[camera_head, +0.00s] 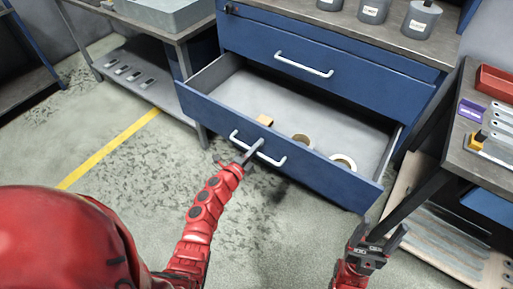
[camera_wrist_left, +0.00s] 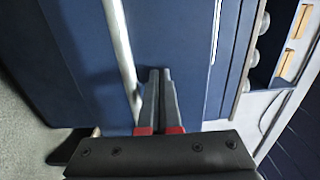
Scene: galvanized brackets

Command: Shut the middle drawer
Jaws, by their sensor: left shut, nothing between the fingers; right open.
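The blue cabinet's open drawer (camera_head: 300,160) stands pulled out below a closed drawer (camera_head: 320,75). Its grey inside holds a small tan block (camera_head: 265,120) and two tape rolls (camera_head: 343,162). My left gripper (camera_head: 257,147) is shut and empty at the open drawer's front, by its pale bar handle (camera_head: 275,160). In the left wrist view the shut fingertips (camera_wrist_left: 160,75) point at the blue front beside the handle bar (camera_wrist_left: 122,55); I cannot tell whether they touch it. My right gripper (camera_head: 378,238) is open and empty, low at the right, apart from the drawer.
Grey labelled canisters (camera_head: 374,11) stand on the cabinet top. A workbench (camera_head: 470,145) with a red tray (camera_head: 496,82) is close on the right. A grey table (camera_head: 180,35) stands at the left. The floor before the drawer is clear.

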